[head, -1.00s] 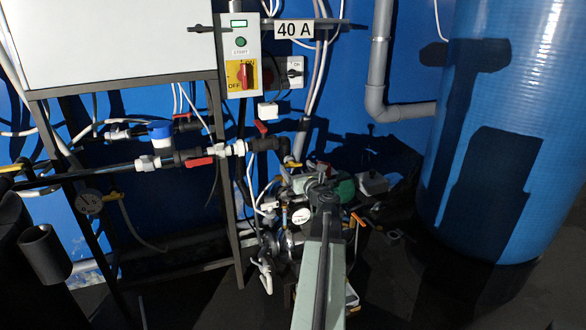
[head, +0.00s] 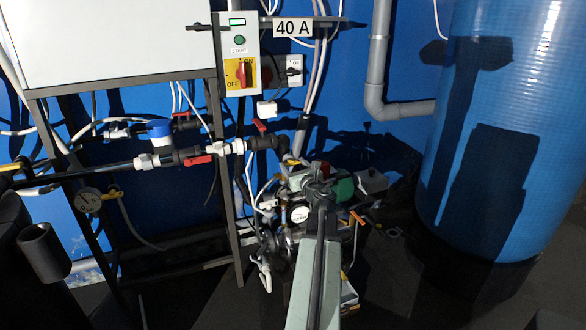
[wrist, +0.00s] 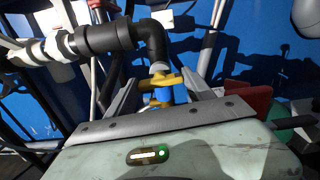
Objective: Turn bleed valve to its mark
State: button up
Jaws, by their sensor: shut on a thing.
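A small valve with a yellow handle (wrist: 171,80), which I take for the bleed valve, sits below a black pipe elbow (wrist: 152,38) in the wrist view. A blue part shows in the middle of the yellow. My gripper (wrist: 163,90) reaches up to it with a grey finger on either side and is shut on the handle. The exact contact is partly hidden by the gripper's front edge. In the head view the yellow (head: 291,161) is tiny, just beyond my gripper (head: 308,172). I cannot make out a mark.
Red-handled valves (head: 198,160) sit on the pipe run to the left. A pressure gauge (head: 299,214) and crowded pump parts lie beside my arm. A large blue tank (head: 495,130) stands at right. A switch box (head: 239,60) hangs above.

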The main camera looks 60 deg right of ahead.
jog(key=n, duration=0.4)
jog(key=shift+w, duration=0.2)
jog(key=n, duration=0.4)
jog(key=shift+n, duration=0.3)
jog(key=n, duration=0.4)
jog(key=shift+n, duration=2.2)
jog(key=o, duration=1.4)
jog(key=shift+f, duration=0.1)
jog(key=shift+s, duration=0.1)
